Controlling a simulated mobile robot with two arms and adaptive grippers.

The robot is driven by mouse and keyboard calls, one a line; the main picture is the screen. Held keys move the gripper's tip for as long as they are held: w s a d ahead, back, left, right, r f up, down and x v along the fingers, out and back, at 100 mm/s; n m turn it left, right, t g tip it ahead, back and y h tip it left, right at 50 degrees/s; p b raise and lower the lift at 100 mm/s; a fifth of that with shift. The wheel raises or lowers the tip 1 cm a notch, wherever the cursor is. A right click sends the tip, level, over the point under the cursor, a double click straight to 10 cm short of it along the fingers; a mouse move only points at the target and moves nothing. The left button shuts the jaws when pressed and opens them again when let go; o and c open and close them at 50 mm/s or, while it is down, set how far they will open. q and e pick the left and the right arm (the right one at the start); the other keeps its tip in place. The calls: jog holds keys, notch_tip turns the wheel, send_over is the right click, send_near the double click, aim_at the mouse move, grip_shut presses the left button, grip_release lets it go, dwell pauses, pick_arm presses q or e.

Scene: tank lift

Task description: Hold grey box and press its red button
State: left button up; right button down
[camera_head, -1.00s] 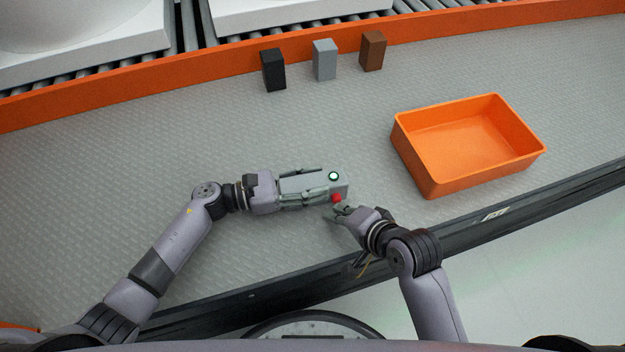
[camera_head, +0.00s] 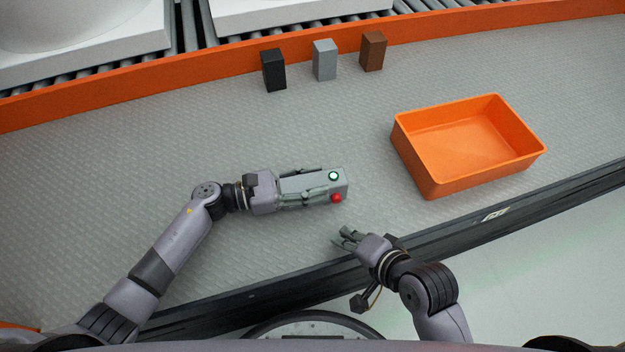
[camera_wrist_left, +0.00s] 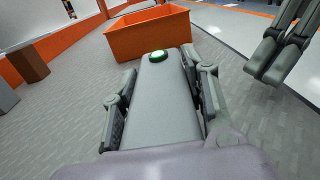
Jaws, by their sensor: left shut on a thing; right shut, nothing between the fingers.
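A grey box (camera_head: 312,183) is held in the fingers of my left gripper (camera_head: 308,184), which is shut on it from the left. The box also shows between the fingers in the left wrist view (camera_wrist_left: 163,100). A red button (camera_head: 337,198) is on the box's near side at its right end. A round green-lit button (camera_head: 334,176) is on its top; it glows green in the left wrist view (camera_wrist_left: 158,56). My right gripper (camera_head: 343,236) is below and apart from the red button, with nothing in it. Its fingers also show at the upper right of the left wrist view (camera_wrist_left: 283,45).
An orange bin (camera_head: 425,180), empty, stands to the right. A black block (camera_head: 273,70), a grey block (camera_head: 324,60) and a brown block (camera_head: 373,51) stand along the orange rail (camera_head: 180,72) at the back. The grey surface around the box is clear.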

pick_arm(q)
jog(key=o, duration=1.4)
